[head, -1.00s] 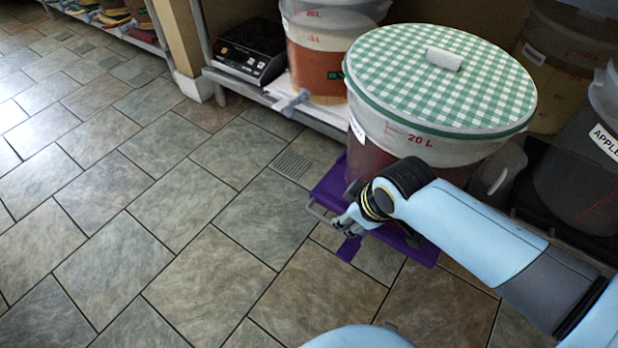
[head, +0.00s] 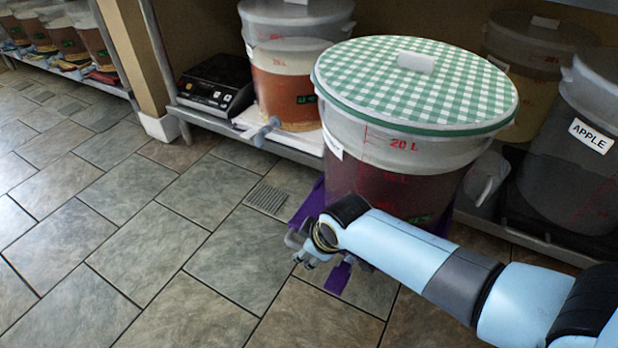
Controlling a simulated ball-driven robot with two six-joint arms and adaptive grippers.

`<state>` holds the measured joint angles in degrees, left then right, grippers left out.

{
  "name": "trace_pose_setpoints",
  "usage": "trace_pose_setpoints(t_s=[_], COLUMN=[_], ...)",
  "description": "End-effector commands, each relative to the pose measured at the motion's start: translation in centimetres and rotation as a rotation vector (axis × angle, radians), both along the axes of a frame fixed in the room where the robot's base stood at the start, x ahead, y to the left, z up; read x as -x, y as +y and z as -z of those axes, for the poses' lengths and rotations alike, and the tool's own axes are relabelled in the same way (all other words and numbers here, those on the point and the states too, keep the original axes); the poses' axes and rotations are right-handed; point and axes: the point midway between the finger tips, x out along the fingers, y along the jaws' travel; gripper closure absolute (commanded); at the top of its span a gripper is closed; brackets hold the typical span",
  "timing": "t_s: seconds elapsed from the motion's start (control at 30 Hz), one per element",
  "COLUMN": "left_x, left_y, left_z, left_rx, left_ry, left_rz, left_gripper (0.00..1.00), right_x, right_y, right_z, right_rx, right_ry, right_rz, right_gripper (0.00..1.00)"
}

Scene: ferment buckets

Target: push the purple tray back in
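The purple tray (head: 309,205) sticks out in front of the low shelf, over the tiled floor. A large bucket (head: 400,155) of dark red liquid, with a green checked lid, stands on it. A purple tab (head: 338,277) shows at the tray's front, below my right gripper. My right gripper (head: 300,258) is at the tray's front edge, and my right arm hides much of that edge. I cannot tell whether the fingers touch the tray or whether they are open or shut. My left gripper is not in view.
On the shelf left of the tray stand a bucket of orange liquid (head: 290,92) and a black scale (head: 215,85). To the right are a grey jug (head: 484,180) and a dark bucket labelled APPLE (head: 570,165). A wooden post (head: 135,60) stands further left. The floor at left is clear.

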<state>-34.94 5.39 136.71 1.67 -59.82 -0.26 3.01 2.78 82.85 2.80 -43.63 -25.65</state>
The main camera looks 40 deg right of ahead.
Motion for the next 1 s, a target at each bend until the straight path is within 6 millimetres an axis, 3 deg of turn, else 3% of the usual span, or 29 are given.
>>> trace_pose_setpoints(t_s=[0.33,0.63,1.0], left_x=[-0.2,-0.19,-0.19], left_y=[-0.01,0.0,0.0], left_z=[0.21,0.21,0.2], left_rx=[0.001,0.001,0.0], left_ry=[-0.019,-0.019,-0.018], left_rz=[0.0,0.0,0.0], left_gripper=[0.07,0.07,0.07], right_x=[-0.2,-0.17,-0.14], right_y=[0.01,0.01,0.0], right_z=[0.15,0.16,0.18], right_rx=[0.0,0.0,0.0], right_ry=[-0.002,-0.001,-0.001], right_rz=[0.0,0.0,0.0], right_gripper=[0.64,1.0,1.0])
